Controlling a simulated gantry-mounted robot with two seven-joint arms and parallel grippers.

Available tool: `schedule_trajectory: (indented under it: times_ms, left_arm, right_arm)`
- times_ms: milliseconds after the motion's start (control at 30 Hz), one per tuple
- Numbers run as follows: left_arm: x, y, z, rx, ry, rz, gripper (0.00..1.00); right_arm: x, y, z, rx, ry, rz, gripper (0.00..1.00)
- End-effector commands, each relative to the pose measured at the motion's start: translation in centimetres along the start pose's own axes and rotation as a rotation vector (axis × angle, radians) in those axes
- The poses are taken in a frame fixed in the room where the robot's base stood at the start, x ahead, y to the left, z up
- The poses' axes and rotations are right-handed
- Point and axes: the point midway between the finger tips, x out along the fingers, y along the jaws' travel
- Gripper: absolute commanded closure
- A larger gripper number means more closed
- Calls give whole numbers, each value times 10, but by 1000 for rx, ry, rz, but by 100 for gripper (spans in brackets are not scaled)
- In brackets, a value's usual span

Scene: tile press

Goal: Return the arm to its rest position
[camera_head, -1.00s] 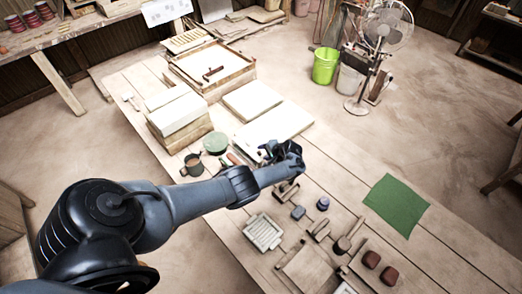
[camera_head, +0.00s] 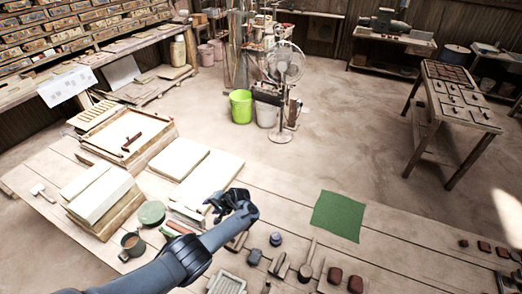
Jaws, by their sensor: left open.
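My left arm comes in from the lower left in the head view. Its gripper (camera_head: 221,205) is open over the workbench, just in front of the white slabs, with its fingers pointing away to the left. I see nothing held in it. The gripper hovers near some small tools; its exact height above the bench is hard to tell. My right gripper is not in view.
The wooden workbench (camera_head: 400,250) holds white slabs (camera_head: 212,182), a wooden tray (camera_head: 127,138), a mug (camera_head: 132,243), a green round lid (camera_head: 151,212), a green cloth (camera_head: 338,215) and several small stamps. A fan (camera_head: 284,65) and green bucket (camera_head: 241,105) stand behind it.

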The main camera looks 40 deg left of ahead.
Motion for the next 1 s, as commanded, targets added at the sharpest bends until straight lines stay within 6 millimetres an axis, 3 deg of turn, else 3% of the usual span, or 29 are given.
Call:
schedule_trajectory:
  times_ms: [167, 333, 467, 600, 733, 867, 1000]
  left_arm:
    - [-4, 15, 0, 12, 27, 35, 51]
    - [-22, 58, 6, 49, 107, 142, 51]
    - [-50, 101, 25, 94, 183, 265, 51]
    - [-92, 137, 62, 145, 258, 405, 51]
    - [-137, 153, 106, 189, 316, 522, 51]
    - [-186, 152, 157, 228, 368, 623, 51]
    - [-238, 133, 212, 259, 416, 705, 51]
  right_arm:
    - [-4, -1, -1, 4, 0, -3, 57]
    - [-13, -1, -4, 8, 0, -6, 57]
    - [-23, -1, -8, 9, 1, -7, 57]
    - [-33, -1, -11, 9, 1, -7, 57]
    - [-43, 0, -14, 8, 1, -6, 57]
    - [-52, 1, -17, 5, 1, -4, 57]
    - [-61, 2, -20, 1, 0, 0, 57]
